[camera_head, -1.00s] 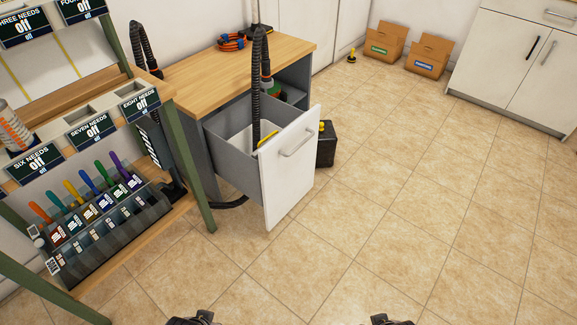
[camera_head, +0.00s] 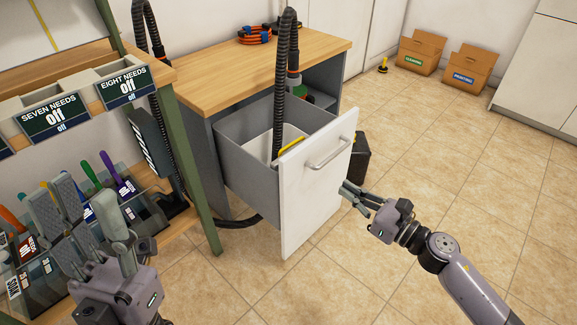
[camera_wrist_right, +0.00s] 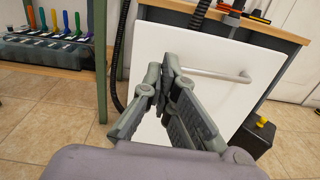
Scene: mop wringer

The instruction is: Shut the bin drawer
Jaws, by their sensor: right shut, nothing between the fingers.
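The bin drawer (camera_head: 313,190) stands pulled out from the wooden-topped cabinet, with a white front and a bar handle (camera_head: 328,153). A white bin (camera_head: 262,143) with a yellow edge sits inside it. My right gripper (camera_head: 347,193) is shut and empty, just in front of the drawer front's right edge, below the handle. In the right wrist view its closed fingers (camera_wrist_right: 168,78) point at the white front; whether they touch it, I cannot tell. My left gripper (camera_head: 92,205) is open and empty, in front of the shelf rack at lower left.
A black ribbed hose (camera_head: 285,80) hangs down into the drawer. The green rack post (camera_head: 196,170) is close on the left. The tiled floor at right is clear up to the cardboard boxes (camera_head: 465,68).

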